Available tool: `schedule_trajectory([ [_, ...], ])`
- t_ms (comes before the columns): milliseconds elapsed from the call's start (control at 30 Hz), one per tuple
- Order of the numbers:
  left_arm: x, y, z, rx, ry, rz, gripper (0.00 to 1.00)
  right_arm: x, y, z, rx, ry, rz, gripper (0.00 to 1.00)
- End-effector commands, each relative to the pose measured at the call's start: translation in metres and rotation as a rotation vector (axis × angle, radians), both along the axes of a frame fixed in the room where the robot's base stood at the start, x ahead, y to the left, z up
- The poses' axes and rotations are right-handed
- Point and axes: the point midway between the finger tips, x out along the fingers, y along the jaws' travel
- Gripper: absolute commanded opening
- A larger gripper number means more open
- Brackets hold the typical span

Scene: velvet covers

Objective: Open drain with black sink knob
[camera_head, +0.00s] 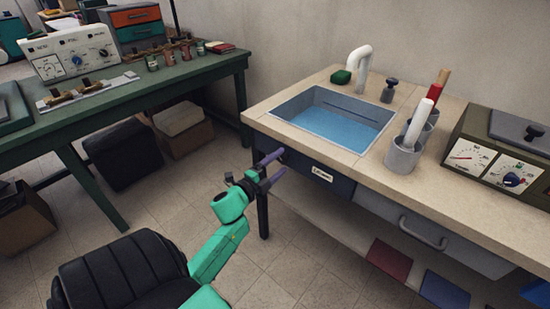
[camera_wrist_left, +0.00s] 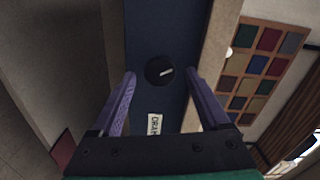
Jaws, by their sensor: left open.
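The black sink knob (camera_wrist_left: 159,71) is a round dial with a white pointer mark on the dark blue front panel (camera_head: 305,166) below the sink. In the left wrist view it sits between the tips of my open left gripper (camera_wrist_left: 161,75), with a gap on either side. In the head view my left gripper (camera_head: 279,164) is at the left end of that panel, and the knob is hard to make out there. The sink basin (camera_head: 277,107) holds blue water (camera_head: 340,127). The drain itself cannot be made out. My right gripper is not in view.
A white label (camera_head: 322,174) is right of the knob's place on the panel. A white faucet (camera_head: 358,66), green sponge (camera_head: 341,77), dark-topped fitting (camera_head: 389,91) and grey cups (camera_head: 404,158) stand on the counter. A black chair (camera_head: 120,270) is at lower left.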

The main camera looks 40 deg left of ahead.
Motion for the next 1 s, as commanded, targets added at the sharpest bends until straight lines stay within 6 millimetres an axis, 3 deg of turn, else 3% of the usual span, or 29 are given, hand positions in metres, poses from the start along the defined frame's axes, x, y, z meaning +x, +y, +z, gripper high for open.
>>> schedule_trajectory([
  [167, -0.02, -0.001, -0.002, -0.003, 0.003, 0.0, 0.79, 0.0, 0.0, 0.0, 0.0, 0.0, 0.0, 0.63],
  [500, -0.116, -0.002, -0.002, -0.001, 0.006, 0.004, 0.79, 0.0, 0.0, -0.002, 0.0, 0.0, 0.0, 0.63],
  [600, -0.135, -0.003, -0.002, -0.001, 0.003, 0.001, 0.79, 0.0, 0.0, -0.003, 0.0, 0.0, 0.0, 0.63],
  [733, -0.145, -0.003, -0.001, 0.0, 0.002, 0.001, 0.79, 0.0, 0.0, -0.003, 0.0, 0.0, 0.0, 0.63],
  [1000, -0.145, -0.003, 0.0, 0.0, 0.001, 0.0, 0.79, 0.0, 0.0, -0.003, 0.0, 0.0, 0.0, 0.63],
])
